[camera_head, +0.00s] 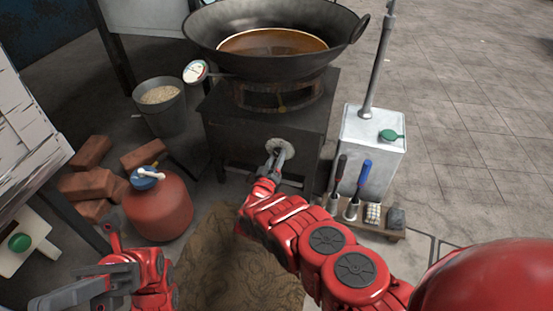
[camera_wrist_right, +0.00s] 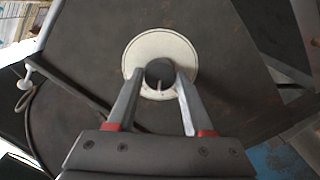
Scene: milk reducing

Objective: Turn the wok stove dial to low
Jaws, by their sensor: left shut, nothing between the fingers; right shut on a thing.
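The wok stove (camera_head: 262,125) is a dark box with a burner on top and a wide black wok (camera_head: 205,40) holding brown liquid. Its dial is a dark round knob (camera_wrist_right: 159,72) on a pale round plate (camera_wrist_right: 185,55), on the stove's front. My right gripper (camera_wrist_right: 158,85) is at the knob, with one finger on each side, shut on it. In the head view the right gripper (camera_head: 274,160) hides most of the knob. The dial's markings cannot be read. My left gripper (camera_head: 60,300) is shut and empty at the lower left, away from the stove.
A red gas cylinder (camera_head: 160,210) stands left of the stove, with bricks (camera_head: 95,183) behind it. A bucket of grain (camera_head: 162,112) and a round gauge (camera_head: 195,71) are nearby. A metal canister (camera_head: 371,150) and a small wooden rack (camera_head: 380,232) stand right.

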